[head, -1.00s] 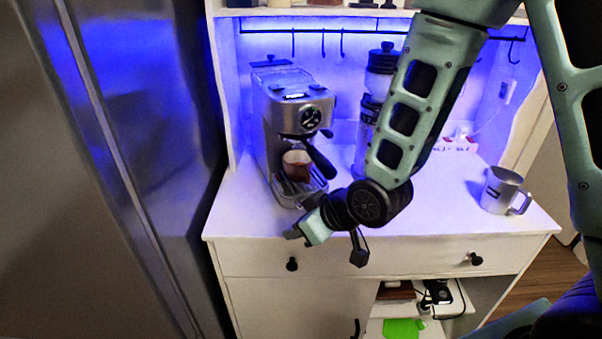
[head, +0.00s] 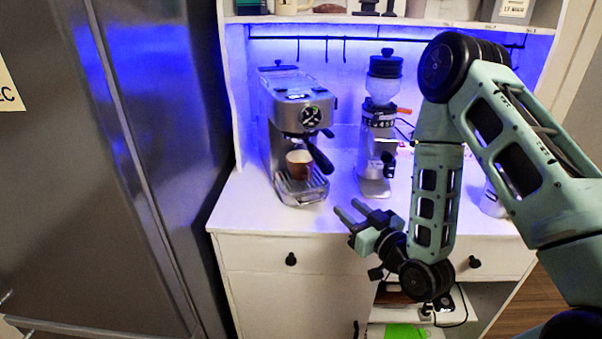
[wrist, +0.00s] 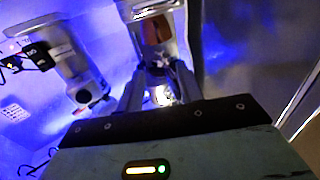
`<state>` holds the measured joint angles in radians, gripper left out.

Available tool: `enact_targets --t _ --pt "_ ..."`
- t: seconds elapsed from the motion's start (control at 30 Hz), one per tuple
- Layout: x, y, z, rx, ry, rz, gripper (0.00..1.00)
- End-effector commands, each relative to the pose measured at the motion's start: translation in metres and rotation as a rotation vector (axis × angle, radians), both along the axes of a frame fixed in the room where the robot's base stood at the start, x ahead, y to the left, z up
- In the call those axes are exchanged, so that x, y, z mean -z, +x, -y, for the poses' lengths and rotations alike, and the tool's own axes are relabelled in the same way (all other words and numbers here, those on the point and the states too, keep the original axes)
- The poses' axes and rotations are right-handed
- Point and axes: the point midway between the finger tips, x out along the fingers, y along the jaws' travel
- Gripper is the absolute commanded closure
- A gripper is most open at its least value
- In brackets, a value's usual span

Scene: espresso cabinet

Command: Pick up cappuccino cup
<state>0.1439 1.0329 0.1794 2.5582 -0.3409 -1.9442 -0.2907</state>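The cappuccino cup (head: 299,164) is brown with a white inside. It stands on the drip tray of the espresso machine (head: 293,118), under the portafilter. In the wrist view the cup (wrist: 157,32) shows as a brown shape ahead of my fingers, partly cut off by the machine's parts. My gripper (head: 351,211) is in front of the cabinet top's front edge, to the lower right of the cup and apart from it. Its two fingers are spread, with nothing between them. They also show in the wrist view (wrist: 160,95).
A coffee grinder (head: 376,135) stands right of the machine. A metal jug (head: 492,197) is mostly hidden behind my arm. The portafilter handle (head: 321,158) sticks out beside the cup. A steel fridge (head: 60,180) borders the left. The countertop (head: 245,205) is bare at its front left.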

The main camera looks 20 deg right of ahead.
Motion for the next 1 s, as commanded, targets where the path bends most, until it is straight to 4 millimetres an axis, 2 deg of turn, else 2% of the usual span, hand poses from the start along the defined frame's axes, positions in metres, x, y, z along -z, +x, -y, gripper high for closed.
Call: enact_targets --t 0.03,0.37,0.47,0.7,1.0 --pt "0.006 0.005 -0.001 0.0 -0.001 0.005 0.64" --pt "0.005 0.036 -0.01 0.001 -0.001 0.004 0.64" --pt "-0.004 0.052 -0.015 0.0 0.001 0.001 0.64" --pt "-0.003 0.091 -0.025 0.001 0.0 -0.002 0.64" --pt "-0.002 0.114 -0.032 0.0 0.001 -0.002 0.64"
